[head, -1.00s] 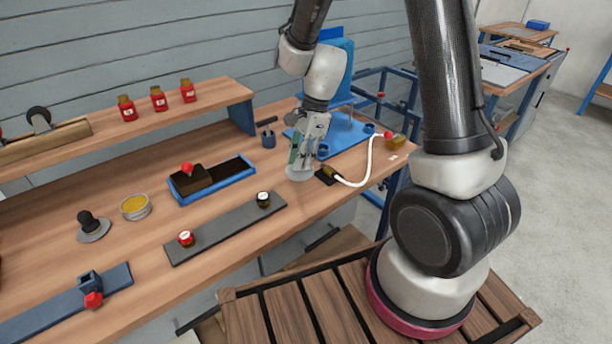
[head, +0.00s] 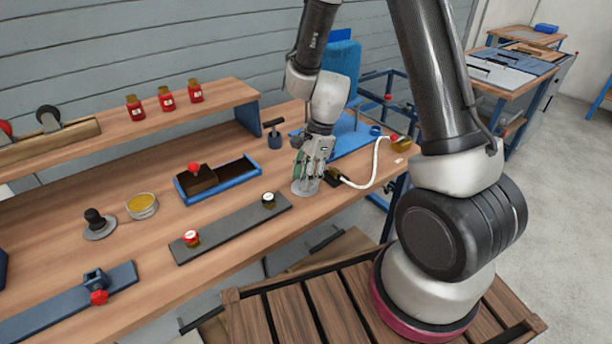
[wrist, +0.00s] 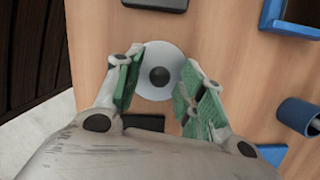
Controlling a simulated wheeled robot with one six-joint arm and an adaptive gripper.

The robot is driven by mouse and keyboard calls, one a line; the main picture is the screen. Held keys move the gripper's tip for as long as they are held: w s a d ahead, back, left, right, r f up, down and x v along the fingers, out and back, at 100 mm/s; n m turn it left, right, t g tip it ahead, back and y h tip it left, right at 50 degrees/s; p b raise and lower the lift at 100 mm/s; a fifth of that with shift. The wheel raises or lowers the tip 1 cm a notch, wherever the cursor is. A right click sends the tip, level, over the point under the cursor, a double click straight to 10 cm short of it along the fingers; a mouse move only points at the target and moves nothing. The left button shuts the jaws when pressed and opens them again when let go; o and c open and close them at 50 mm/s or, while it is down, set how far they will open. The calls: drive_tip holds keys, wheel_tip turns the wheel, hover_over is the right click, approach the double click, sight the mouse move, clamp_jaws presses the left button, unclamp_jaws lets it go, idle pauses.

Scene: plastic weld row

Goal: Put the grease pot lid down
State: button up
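The grease pot lid (wrist: 150,80) is a pale grey disc with a dark round knob. In the wrist view it is between my fingers and appears to lie flat on the wooden bench. In the head view the lid (head: 304,189) is partly hidden under my gripper (head: 312,176). My gripper (wrist: 164,80) is open, pointing down over the lid, with a gap on both sides of the knob. The open grease pot (head: 142,206), with yellow contents, stands further left on the bench.
A grey disc with a black knob (head: 98,224) sits left of the pot. A dark strip (head: 228,226) with two small jars lies left of my gripper. A black plug with a white cable (head: 364,184) is close on the right. A blue tray (head: 233,180) stands behind.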

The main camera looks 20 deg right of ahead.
drive_tip(key=v, duration=1.2)
drive_tip(key=s+d+r+n+t+h, duration=0.1)
drive_tip(key=s+d+r+n+t, duration=0.1)
drive_tip(key=s+d+r+n, duration=0.3)
drive_tip(key=s+d+r+n+t+h, duration=0.2)
drive_tip(key=s+d+r+n, duration=0.4)
drive_tip(key=s+r+n, duration=0.5)
drive_tip(key=s, duration=0.3)
drive_tip(key=shift+s+d+r+n+t, duration=0.2)
drive_tip(key=shift+s+r+n+t, duration=0.05)
drive_tip(key=shift+n+t, duration=0.05)
